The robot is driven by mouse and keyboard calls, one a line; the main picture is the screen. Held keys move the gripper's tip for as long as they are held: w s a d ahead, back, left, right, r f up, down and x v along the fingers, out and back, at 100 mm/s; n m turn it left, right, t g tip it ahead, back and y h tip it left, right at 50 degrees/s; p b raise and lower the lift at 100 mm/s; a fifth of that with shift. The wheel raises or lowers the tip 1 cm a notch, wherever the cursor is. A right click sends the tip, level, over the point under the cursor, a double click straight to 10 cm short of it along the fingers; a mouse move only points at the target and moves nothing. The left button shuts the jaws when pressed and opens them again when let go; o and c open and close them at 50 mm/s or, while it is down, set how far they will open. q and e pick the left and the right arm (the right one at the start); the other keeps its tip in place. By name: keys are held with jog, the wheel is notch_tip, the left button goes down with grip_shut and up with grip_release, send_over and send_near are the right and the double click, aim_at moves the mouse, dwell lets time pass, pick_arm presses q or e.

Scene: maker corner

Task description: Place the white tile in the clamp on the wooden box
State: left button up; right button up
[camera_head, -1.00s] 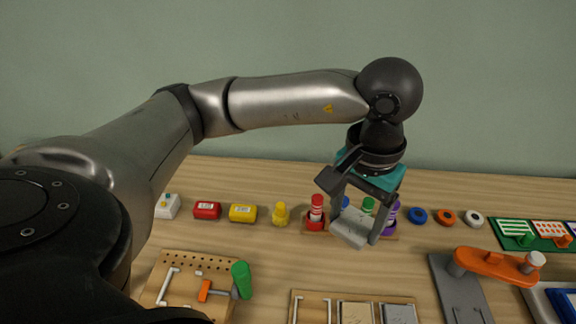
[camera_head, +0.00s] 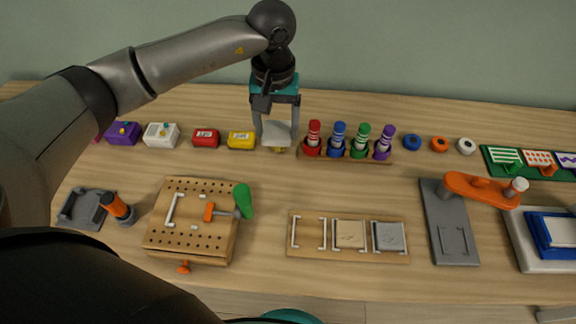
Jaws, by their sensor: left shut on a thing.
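My left gripper (camera_head: 276,122) is shut on the white tile (camera_head: 277,135) and holds it above the back of the table, fingers pointing down. The tile looks pale and flat, seen partly between the two fingers. The wooden box (camera_head: 165,238), with rows of holes in its top, stands lower left of the tile, well apart from it. On its top are a white bracket (camera_head: 172,208) and a clamp with an orange jaw (camera_head: 209,212) and a green handle (camera_head: 243,200). The space between bracket and jaw looks empty. My right gripper's fingers are not visible.
A wooden tray (camera_head: 308,250) has an empty left slot and tiles in the other two. A rack of coloured markers (camera_head: 345,157) stands right of the tile. Bare table lies between gripper and box.

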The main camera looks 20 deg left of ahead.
pick_arm(q)
jog(key=b, duration=0.1)
send_over(279, 176)
notch_tip(279, 176, down, 11)
jog(key=shift+f, duration=0.1)
jog(key=shift+f+b, duration=0.45)
jog(key=shift+f, duration=1.5)
jog(key=shift+f, duration=0.15)
jog(key=o, duration=1.3)
